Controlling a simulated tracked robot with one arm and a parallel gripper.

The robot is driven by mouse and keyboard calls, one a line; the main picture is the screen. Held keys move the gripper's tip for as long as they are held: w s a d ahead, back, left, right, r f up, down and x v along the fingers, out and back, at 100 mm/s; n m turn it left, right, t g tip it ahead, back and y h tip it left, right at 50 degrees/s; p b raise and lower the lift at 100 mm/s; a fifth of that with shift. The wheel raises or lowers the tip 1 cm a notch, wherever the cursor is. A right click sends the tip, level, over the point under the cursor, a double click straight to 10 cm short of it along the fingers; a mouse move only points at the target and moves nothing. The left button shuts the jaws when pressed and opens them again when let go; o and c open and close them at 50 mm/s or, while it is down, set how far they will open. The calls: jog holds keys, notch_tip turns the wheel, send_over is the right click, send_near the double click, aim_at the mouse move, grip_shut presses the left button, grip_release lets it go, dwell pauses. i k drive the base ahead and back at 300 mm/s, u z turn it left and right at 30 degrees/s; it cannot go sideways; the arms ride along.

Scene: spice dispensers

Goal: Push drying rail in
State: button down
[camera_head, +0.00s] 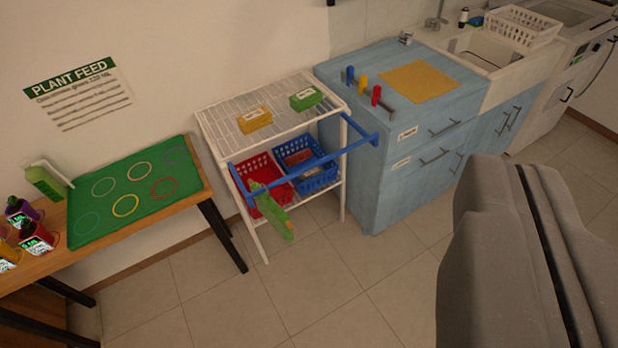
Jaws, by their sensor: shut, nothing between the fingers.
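The drying rail (307,158) is a blue bar frame on a white wire rack (215,122). It stands out in front of the rack, with side arms running back to it. My gripper (515,178) is the large grey shape at the lower right, close to the camera. Its fingers are shut and empty. In the picture it is well to the right of the rail and apart from it.
Red (262,175) and blue (322,178) baskets sit in the rack, behind the rail. A blue cabinet (375,165) stands against the rack's right. A table with a green mat (95,222) and bottles is at left. The tiled floor (340,285) in front is clear.

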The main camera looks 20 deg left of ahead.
aim_at(373, 139)
jog(key=u, duration=0.5)
jog(key=i, duration=1)
jog(key=z, duration=0.05)
